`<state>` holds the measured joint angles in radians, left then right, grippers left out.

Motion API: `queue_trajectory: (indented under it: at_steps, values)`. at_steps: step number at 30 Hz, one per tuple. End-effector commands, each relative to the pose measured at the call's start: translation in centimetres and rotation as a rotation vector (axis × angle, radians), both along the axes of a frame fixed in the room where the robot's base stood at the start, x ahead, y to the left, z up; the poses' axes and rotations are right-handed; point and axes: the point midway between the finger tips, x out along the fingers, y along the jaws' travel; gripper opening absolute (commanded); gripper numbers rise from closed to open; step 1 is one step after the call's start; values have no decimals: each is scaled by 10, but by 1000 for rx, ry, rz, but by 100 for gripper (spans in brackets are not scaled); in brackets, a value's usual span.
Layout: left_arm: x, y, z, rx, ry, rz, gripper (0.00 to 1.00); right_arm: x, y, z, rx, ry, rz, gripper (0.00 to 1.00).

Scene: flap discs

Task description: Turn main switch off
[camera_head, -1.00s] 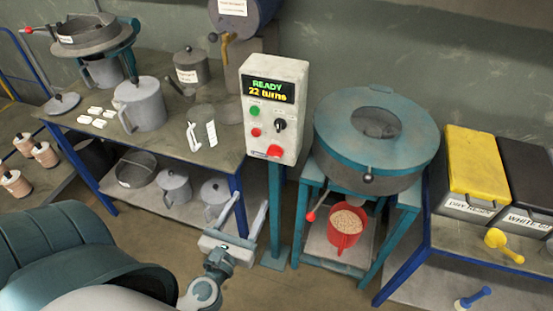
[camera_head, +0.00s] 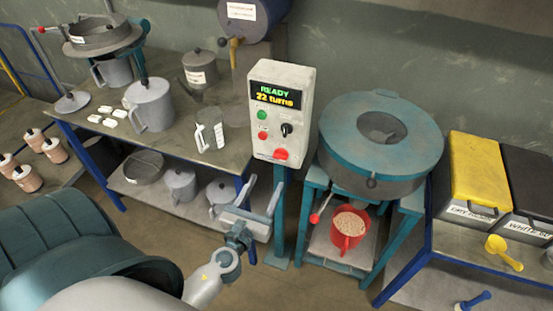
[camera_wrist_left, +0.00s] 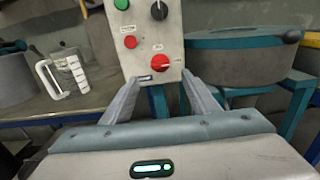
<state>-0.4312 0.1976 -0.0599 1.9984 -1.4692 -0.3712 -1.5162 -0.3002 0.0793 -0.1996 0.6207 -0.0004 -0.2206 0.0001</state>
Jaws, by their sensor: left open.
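The control box (camera_head: 280,110) is a pale grey panel on a teal post, with a lit display reading "READY 22 turns". A red rotary knob (camera_head: 281,154), which looks like the main switch, sits low on its face. The knob also shows in the left wrist view (camera_wrist_left: 160,62), just beyond my fingertips. Above it are a black selector knob (camera_wrist_left: 158,10), a red button (camera_wrist_left: 130,42) and a green button (camera_wrist_left: 122,4). My left gripper (camera_head: 265,181) is open and empty, below and in front of the box. Its two fingers (camera_wrist_left: 162,80) point at the panel, apart from the knob.
A round teal-lidded machine (camera_head: 380,135) stands right of the box, with a red jug (camera_head: 349,228) of grains beneath. A workbench (camera_head: 180,150) with a grey jug (camera_head: 150,104) and a clear measuring cup (camera_head: 210,130) is on the left. A yellow-lidded bin (camera_head: 478,168) is at right.

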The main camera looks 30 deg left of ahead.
Motion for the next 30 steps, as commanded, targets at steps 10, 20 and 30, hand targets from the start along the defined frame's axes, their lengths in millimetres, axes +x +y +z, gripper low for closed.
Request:
queue_trajectory:
  at_steps: [10,20,30]
  values:
    - [60,14,2,-1,-1,1,55,0,0,20,0,0,0,0]
    - [94,23,1,-1,0,0,55,0,0,26,0,0,0,0]
    - [98,24,0,-1,0,0,55,0,0,26,0,0,0,0]
